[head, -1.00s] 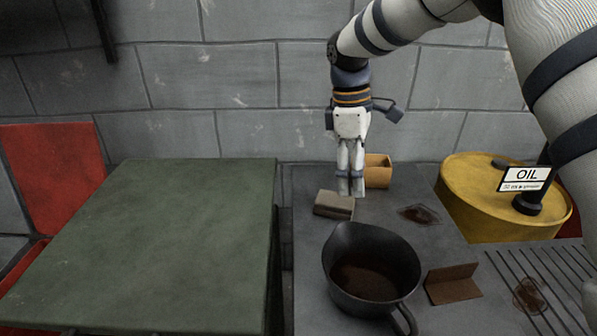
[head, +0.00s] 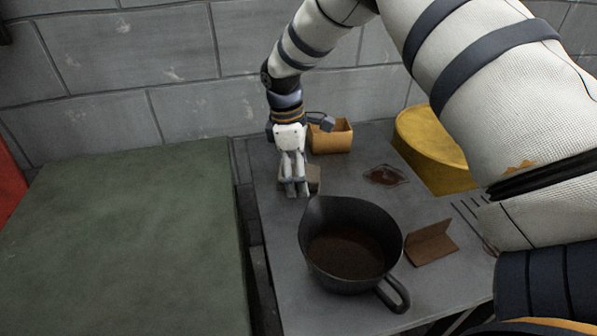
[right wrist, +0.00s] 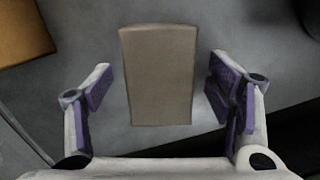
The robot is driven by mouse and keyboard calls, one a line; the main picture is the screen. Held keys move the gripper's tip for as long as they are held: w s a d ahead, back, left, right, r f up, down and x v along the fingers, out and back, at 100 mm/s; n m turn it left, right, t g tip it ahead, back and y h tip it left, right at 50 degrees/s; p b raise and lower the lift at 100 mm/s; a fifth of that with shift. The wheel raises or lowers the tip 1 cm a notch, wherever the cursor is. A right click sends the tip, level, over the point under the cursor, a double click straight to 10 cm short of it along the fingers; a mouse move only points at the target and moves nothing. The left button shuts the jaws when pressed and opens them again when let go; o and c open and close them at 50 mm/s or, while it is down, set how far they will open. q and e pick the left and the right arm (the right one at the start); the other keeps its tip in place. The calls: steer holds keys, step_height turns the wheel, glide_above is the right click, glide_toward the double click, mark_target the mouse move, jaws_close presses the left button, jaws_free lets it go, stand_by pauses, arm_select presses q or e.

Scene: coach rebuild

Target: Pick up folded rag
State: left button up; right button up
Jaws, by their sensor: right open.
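The folded rag (right wrist: 160,78) is a small grey-brown block lying flat on the grey metal table (head: 290,290). In the head view the rag (head: 313,178) shows only in part, behind my right gripper (head: 297,194). In the right wrist view my right gripper (right wrist: 158,95) is open, with one purple-padded finger on each side of the rag. A gap shows between the rag and each finger. I cannot tell how high the fingertips are above the table. My left gripper is not in view.
A dark pouring pan (head: 350,245) with brown liquid stands in front of the rag. An orange-tan box (head: 331,137) is close behind it. A brown stain (head: 386,175), a folded brown card (head: 431,243) and a yellow drum (head: 430,150) are to the right. A green-topped surface (head: 130,240) is at left.

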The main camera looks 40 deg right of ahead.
steer(key=c, duration=1.2)
steer(key=shift+c, duration=0.2)
step_height(320, 180, up, 3)
steer(key=shift+w, duration=0.1)
steer(key=s+a+r+p, duration=0.2)
steer(key=s+a+r, duration=0.2)
steer(key=a+r, duration=0.6)
steer(key=a, duration=0.3)
steer(key=shift+a, duration=0.3)
steer(key=o, duration=0.6)
steer(key=c, duration=0.5)
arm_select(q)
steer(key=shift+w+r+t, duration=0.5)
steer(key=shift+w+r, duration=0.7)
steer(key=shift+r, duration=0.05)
arm_select(e)
steer(key=shift+o, duration=0.2)
